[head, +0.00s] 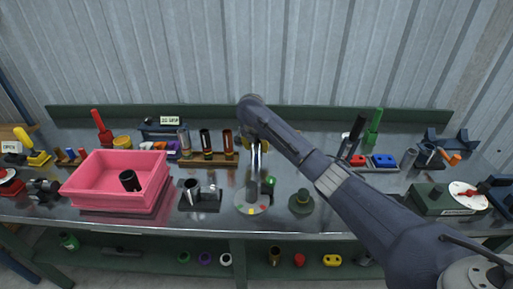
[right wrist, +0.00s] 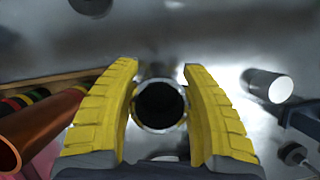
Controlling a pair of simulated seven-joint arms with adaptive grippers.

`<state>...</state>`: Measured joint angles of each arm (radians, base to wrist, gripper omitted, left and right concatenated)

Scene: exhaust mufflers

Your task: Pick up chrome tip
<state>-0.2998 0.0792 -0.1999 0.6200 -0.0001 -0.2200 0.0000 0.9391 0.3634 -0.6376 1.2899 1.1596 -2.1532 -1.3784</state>
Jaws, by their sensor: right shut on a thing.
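In the right wrist view my right gripper (right wrist: 160,100) has its two yellow fingers on either side of an upright round tube, the chrome tip (right wrist: 160,128). I look into its dark open end, and a pale rim shows around it. The fingers are shut on it. In the head view my right gripper (head: 257,160) is above the middle of the bench, just right of the tube rack, and a small, bright part shows there. My left gripper is not in view.
A copper tube (right wrist: 38,130) lies close left of the fingers in the wrist view, and a pale cylinder (right wrist: 268,85) is to the right. A pink bin (head: 92,190) stands left on the bench. A round grey disc (head: 242,206) and a green round base (head: 301,203) stand in front.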

